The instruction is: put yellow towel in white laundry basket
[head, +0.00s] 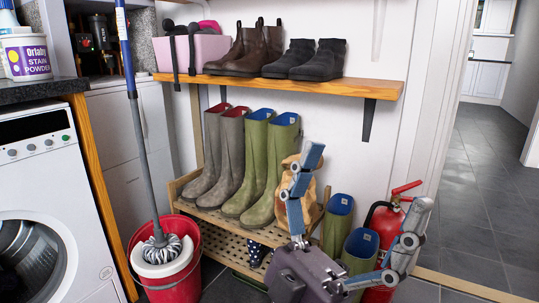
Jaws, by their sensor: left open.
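I see no yellow towel and no white laundry basket in the head view. My left gripper (367,178) is in the lower right middle, in front of the boot rack, with its two fingers spread wide and nothing between them. One finger covers part of a tan item (284,212) on the rack; I cannot tell what that item is. My right gripper is not in view.
A wooden rack (222,222) holds grey and green wellies (257,160). A shelf (300,83) above holds brown and black boots. Small green wellies (337,222) and a red fire extinguisher (385,226) stand right. A red mop bucket (178,287) and washing machine (48,215) are left. A doorway opens right.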

